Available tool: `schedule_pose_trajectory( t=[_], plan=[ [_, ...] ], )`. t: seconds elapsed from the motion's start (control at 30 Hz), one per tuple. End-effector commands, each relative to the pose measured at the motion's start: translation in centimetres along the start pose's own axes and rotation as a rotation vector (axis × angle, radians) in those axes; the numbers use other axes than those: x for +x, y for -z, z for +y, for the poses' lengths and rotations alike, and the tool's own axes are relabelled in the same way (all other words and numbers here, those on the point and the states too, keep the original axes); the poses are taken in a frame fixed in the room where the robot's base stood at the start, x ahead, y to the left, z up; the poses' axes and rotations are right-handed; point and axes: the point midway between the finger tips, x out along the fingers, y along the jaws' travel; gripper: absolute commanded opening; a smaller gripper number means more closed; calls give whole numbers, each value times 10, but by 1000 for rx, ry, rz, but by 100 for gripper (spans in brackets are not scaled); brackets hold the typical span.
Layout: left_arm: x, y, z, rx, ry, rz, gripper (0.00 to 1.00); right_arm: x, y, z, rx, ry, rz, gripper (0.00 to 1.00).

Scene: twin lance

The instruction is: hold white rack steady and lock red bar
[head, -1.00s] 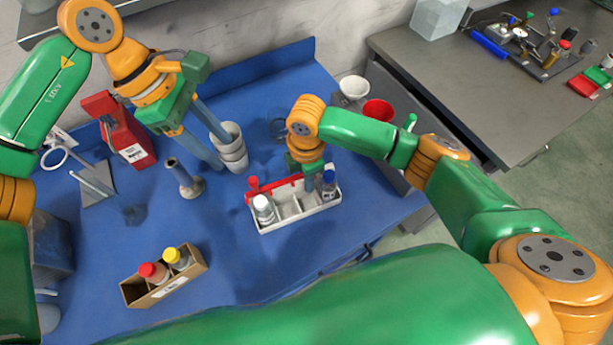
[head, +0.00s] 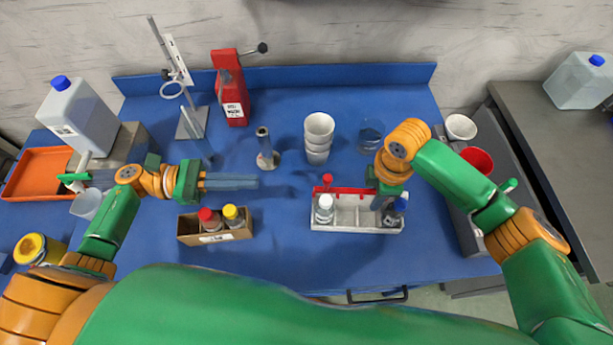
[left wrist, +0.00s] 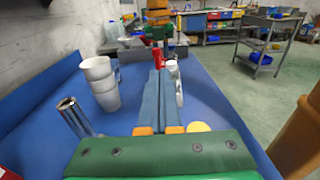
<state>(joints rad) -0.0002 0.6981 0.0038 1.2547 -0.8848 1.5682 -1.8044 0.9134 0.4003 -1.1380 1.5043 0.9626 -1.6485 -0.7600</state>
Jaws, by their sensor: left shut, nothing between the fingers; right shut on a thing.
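The white rack (head: 355,226) stands on the blue table with a clear white-capped bottle (head: 324,208) in its left part and a dark-blue-capped bottle (head: 397,207) at its right end. The red bar (head: 345,190) runs along the rack's back edge, with an upright red knob near its left end. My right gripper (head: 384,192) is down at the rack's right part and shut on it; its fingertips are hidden. My left gripper (head: 258,182) is shut and empty, pointing right, left of and apart from the rack. Its fingers also show in the left wrist view (left wrist: 158,75), pointing towards the red knob.
A cardboard box (head: 188,228) with red- and yellow-capped bottles stands below my left gripper. Stacked white cups (head: 318,138), a metal cylinder (head: 265,150) and a glass beaker (head: 371,133) stand behind. The table in front of the rack is clear.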

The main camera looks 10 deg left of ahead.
Motion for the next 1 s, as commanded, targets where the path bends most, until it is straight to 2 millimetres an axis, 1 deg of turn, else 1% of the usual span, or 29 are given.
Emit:
schedule_pose_trajectory(
  t=[0.03, 0.13, 0.4, 0.5, 0.57, 0.67, 1.0],
  plan=[
    [-9, 4, -2, -3, -33, 2, 0, 0, 0, 0, -1, 1, 0, 0],
    [-19, 7, -3, 2, -69, 1, 0, 0, 0, 0, -1, 1, 0, 0],
    [-20, 8, -3, 4, -73, 1, 0, 0, 0, 0, -1, 1, 0, 0],
    [-16, 8, -3, 3, -71, 1, 0, 0, 0, 0, -1, 1, 0, 0],
    [-9, 8, -2, 3, -71, 1, 0, 0, 0, 0, -1, 1, 0, 0],
    [10, 7, -1, 4, -70, -2, 0, 0, 0, 0, -1, 1, 0, 0],
    [84, 6, 4, 4, -69, -3, 0, 0, 0, 0, -1, 1, 0, 0]
  ],
)
